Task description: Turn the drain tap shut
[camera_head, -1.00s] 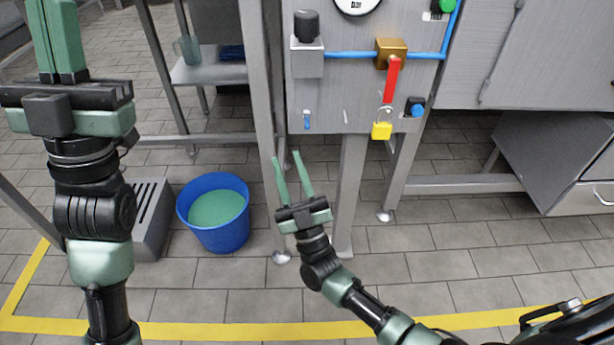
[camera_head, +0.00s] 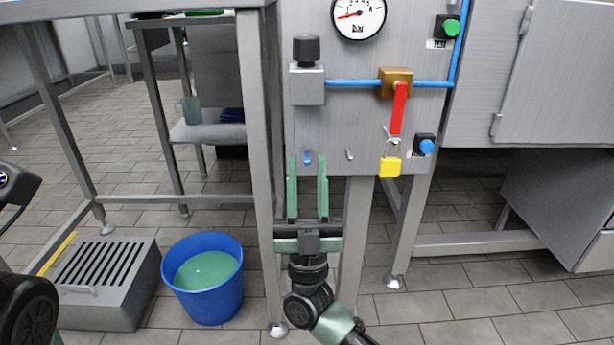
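A small blue lever (camera_head: 307,157), which may be the drain tap, hangs low on the left of the grey panel (camera_head: 335,128). My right gripper (camera_head: 307,160) is open, its two green fingers pointing up. The blue lever shows between its fingertips; I cannot tell how far behind them it is. A brass valve (camera_head: 395,77) with a red handle (camera_head: 398,108) pointing down sits on the blue pipe. A yellow padlock (camera_head: 390,167) hangs below the handle. My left gripper is out of view; only dark arm parts show at the left edge.
A small metal hook (camera_head: 349,154) is right of the lever. The panel carries a black knob (camera_head: 306,50), a gauge (camera_head: 359,14), a green button (camera_head: 450,27) and a blue button (camera_head: 427,147). A blue bucket (camera_head: 225,290) and a slotted grey box (camera_head: 105,305) stand on the floor.

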